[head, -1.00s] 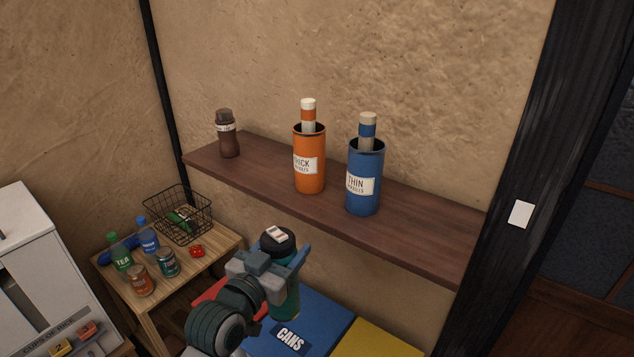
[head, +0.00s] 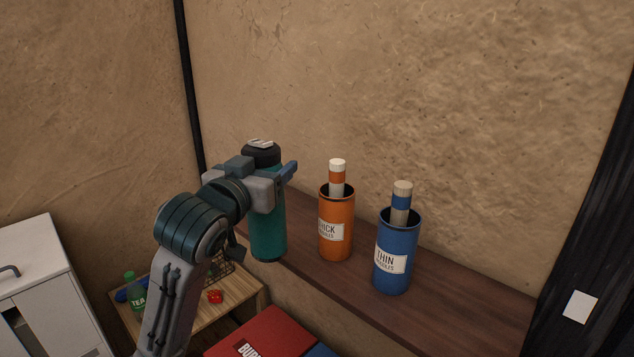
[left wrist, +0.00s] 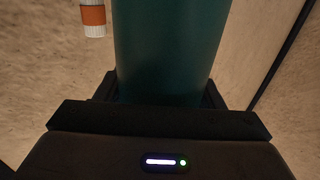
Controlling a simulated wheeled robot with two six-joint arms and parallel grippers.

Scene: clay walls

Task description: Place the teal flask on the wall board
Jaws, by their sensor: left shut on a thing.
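The teal flask (head: 267,225) with a black lid is upright in the head view, left of the orange canister. My left gripper (head: 268,185) is shut on its upper part. The flask also fills the middle of the left wrist view (left wrist: 170,45), between the fingers. The wall board (head: 430,313) is a dark brown shelf along the wall. The flask overlaps the board's left part in the picture; I cannot tell whether its base touches the board. My right gripper is not in view.
An orange canister (head: 337,240) and a blue canister (head: 393,270) stand on the board close to the flask. Below are a small wooden table (head: 240,292) with a green bottle (head: 135,290), and a red box (head: 262,335). The board's right end is clear.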

